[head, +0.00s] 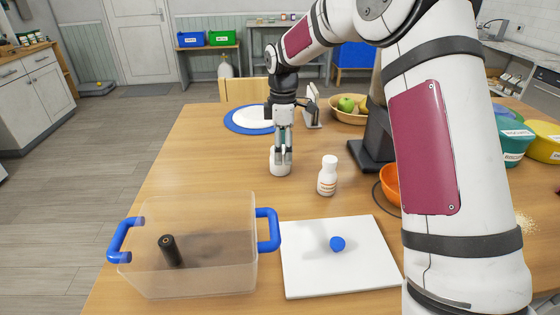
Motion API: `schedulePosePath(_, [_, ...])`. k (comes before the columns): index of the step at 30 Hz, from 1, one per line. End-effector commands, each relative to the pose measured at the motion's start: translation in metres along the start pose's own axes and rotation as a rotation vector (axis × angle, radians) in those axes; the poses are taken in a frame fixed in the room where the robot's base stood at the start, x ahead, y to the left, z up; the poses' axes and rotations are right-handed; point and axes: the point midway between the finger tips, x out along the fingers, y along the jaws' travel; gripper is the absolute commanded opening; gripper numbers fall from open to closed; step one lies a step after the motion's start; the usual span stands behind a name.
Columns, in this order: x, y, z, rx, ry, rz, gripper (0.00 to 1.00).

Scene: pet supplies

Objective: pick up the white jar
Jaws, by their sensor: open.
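A white jar (279,169) stands upright on the wooden table, in the middle of the head view. My gripper (283,157) points straight down at it. Its fingers are open and overlap the jar's upper part in the picture. I cannot tell whether they touch it or exactly how they sit around it. The fingers partly hide the jar's top. A white bottle with a label (327,176) stands upright to the right of the jar, a short gap away.
A clear bin with blue handles (205,270) holds a dark cylinder (170,251). An orange bowl (390,184) and a dark stand (372,150) are at the right. A blue-rimmed plate (235,122) lies behind. Table left of the jar is clear.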

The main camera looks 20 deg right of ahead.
Motion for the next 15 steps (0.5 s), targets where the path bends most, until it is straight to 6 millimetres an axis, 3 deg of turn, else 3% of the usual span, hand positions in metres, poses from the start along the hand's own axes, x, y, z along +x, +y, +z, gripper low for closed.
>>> schedulePosePath(9, [0.040, 0.003, -0.004, 0.001, -0.002, -0.003, 0.72])
schedulePosePath(15, [0.052, 0.004, -0.004, 0.001, -0.001, -0.001, 0.72])
